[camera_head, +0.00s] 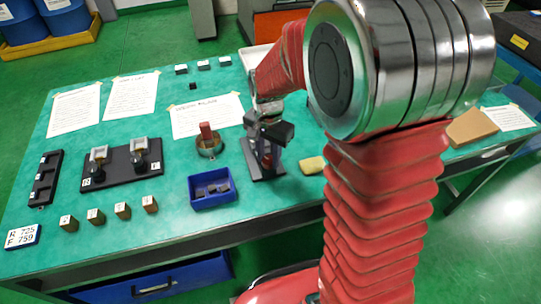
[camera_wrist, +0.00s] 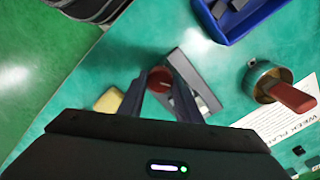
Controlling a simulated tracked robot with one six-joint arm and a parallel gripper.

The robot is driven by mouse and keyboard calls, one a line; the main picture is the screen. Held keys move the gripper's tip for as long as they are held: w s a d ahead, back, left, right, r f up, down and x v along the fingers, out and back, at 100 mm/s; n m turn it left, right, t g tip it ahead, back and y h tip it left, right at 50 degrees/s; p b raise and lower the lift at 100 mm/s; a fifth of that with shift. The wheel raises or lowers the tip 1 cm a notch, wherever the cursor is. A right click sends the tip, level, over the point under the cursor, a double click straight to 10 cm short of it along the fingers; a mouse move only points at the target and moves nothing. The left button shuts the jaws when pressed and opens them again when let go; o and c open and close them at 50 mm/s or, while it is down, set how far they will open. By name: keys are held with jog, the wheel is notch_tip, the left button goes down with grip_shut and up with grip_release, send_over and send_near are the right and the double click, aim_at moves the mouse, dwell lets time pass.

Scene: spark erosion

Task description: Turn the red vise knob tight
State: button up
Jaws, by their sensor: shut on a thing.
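The red vise knob (camera_wrist: 160,76) is a small round disc at the end of the grey vise (camera_wrist: 198,84). In the wrist view my gripper (camera_wrist: 161,88) has its two dark fingers on either side of the knob and is shut on it. My arm and fingers hide part of the vise in the head view. The knob's angle cannot be told.
A blue bin (camera_head: 213,200) with dark pieces stands left of the vise. A round brass piece with a red block (camera_head: 207,133) is behind the bin. A yellow sponge-like block (camera_head: 312,165) lies right of the vise. A black fixture plate (camera_head: 122,180) is farther left.

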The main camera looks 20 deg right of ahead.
aim_at(268, 159)
jog(key=shift+w+r+m, duration=0.1)
jog(key=shift+w+m, duration=0.05)
jog(key=shift+m, duration=0.15)
jog(key=o, duration=1.1)
notch_tip(268, 159, up, 14)
jog(key=shift+f, duration=0.2)
dwell(0.6)
